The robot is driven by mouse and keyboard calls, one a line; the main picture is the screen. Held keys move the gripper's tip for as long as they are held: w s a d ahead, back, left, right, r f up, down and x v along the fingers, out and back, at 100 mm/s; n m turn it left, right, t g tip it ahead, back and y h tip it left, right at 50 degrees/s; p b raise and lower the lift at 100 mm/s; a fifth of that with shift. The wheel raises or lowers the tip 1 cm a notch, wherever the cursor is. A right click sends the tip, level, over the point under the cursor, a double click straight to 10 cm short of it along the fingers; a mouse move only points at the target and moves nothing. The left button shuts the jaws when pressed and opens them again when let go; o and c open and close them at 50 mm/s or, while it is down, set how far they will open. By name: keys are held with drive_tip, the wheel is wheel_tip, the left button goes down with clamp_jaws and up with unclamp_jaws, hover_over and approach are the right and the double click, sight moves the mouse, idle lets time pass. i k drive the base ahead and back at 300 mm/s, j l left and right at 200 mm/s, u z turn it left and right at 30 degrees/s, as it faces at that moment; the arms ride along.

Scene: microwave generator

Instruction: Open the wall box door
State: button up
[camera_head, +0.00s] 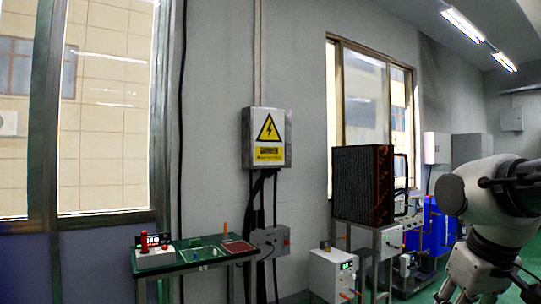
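A grey wall box (266,137) with a yellow lightning warning triangle and a yellow label on its front hangs on the grey wall, left of the picture's middle. Its door looks closed. Dark cables run down from its underside. My white and dark arm shows at the right edge, well apart from the box. I cannot make out my gripper in this view.
A dark finned unit (361,185) stands on a frame to the right. More wall boxes (512,119) hang far right.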

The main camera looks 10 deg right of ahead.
sight(272, 144)
drive_tip(key=i, duration=1.15)
drive_tip(key=u, duration=0.05)
